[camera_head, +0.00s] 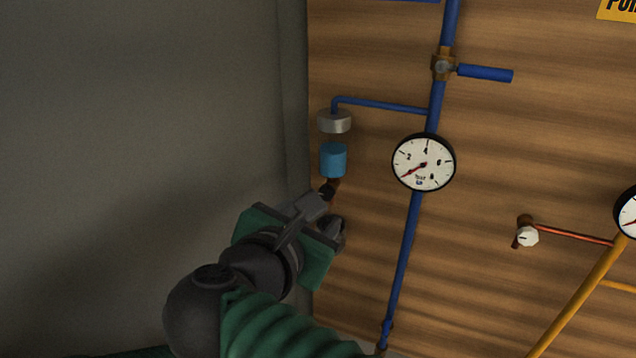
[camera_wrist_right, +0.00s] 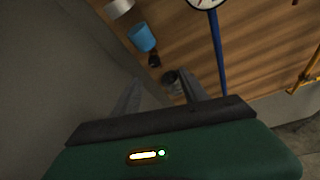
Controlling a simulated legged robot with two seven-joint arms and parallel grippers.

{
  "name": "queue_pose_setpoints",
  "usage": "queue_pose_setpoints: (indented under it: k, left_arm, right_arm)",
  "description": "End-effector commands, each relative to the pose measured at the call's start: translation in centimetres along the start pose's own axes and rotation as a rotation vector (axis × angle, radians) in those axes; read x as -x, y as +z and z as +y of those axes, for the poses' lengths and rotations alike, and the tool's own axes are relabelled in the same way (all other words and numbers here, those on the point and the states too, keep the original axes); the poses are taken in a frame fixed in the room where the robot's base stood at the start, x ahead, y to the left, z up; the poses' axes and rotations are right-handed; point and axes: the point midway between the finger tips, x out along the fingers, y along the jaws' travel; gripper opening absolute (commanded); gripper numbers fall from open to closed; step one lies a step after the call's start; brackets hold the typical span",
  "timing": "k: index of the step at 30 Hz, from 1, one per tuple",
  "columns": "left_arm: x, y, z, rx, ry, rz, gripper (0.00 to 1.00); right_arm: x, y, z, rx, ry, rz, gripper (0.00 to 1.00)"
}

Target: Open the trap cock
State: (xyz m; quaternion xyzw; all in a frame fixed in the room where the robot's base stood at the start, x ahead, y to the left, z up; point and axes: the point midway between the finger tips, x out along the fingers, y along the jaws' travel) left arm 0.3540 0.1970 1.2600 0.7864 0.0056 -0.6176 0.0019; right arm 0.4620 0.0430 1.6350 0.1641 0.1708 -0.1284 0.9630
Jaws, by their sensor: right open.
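A vacuum trap hangs at the left edge of the wooden panel: a silver cap (camera_head: 334,121) above a blue cylinder (camera_head: 333,160). The blue cylinder also shows in the right wrist view (camera_wrist_right: 142,38). A small dark part (camera_wrist_right: 154,61), which looks like the trap cock, sits just under the cylinder. My right gripper (camera_head: 331,212) is open just below the trap, its fingers pointing up toward the cock. In the head view the upper finger overlaps the cock area, so contact cannot be told. My left gripper is not in view.
A blue pipe (camera_head: 405,248) with a round gauge (camera_head: 423,163) runs down the panel right of the trap. A valve with a blue handle (camera_head: 485,73) is above. An orange pipe (camera_head: 580,295) and white knob (camera_head: 528,237) are further right. A grey wall (camera_head: 150,120) fills the left.

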Motion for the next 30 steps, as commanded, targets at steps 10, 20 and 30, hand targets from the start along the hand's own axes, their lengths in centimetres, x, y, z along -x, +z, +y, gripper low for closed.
queue_pose_setpoints:
  k: [10,20,30]
  left_arm:
    - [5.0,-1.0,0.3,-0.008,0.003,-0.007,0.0]
    - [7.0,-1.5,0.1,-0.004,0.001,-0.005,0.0]
    - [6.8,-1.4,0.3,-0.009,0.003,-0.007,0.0]
  right_arm:
    - [-8.8,-0.2,1.7,0.019,-0.004,0.003,0.52]
    - [-14.4,-0.1,0.7,0.011,-0.003,0.0,0.52]
    - [-14.4,-0.4,1.0,0.012,0.001,-0.001,0.41]
